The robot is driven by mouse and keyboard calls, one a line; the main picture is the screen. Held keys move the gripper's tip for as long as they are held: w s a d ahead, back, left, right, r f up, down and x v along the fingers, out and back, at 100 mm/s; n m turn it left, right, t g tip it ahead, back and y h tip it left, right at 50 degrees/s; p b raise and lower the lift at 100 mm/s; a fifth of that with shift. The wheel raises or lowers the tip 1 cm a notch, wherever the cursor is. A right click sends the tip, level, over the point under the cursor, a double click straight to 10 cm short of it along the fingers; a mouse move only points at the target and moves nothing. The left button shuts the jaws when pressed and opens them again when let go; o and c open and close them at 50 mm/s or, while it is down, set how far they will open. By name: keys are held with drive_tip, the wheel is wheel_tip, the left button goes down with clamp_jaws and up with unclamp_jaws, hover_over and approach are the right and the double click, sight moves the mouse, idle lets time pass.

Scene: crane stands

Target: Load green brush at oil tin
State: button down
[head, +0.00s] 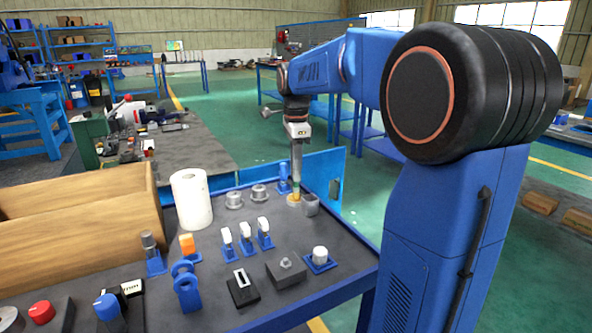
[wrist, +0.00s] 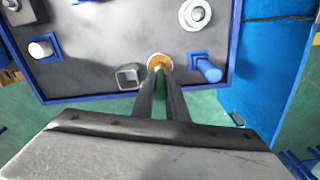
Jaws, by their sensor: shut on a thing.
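My gripper (head: 296,172) points straight down over the back right part of the bench. Its fingers are closed on a slim upright thing, apparently the green brush (head: 296,188), of which only a small green and yellow part shows; the fingers hide most of it. A round orange-tan piece (wrist: 160,61) lies just at the fingertips; I cannot tell whether it belongs to the brush or is a base under it. A grey, open-topped square cup (head: 311,204), apparently the oil tin, stands right beside it; it also shows left of the fingertips in the wrist view (wrist: 129,76).
A blue holder (wrist: 207,68) stands right of the fingers in the wrist view, near the blue side panel (head: 322,177). Round metal parts (head: 259,192), a paper roll (head: 191,198), white-topped blue clips (head: 246,237) and a white knob (head: 320,257) stand around on the bench.

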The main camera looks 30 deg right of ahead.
drive_tip(key=shift+r, duration=3.45)
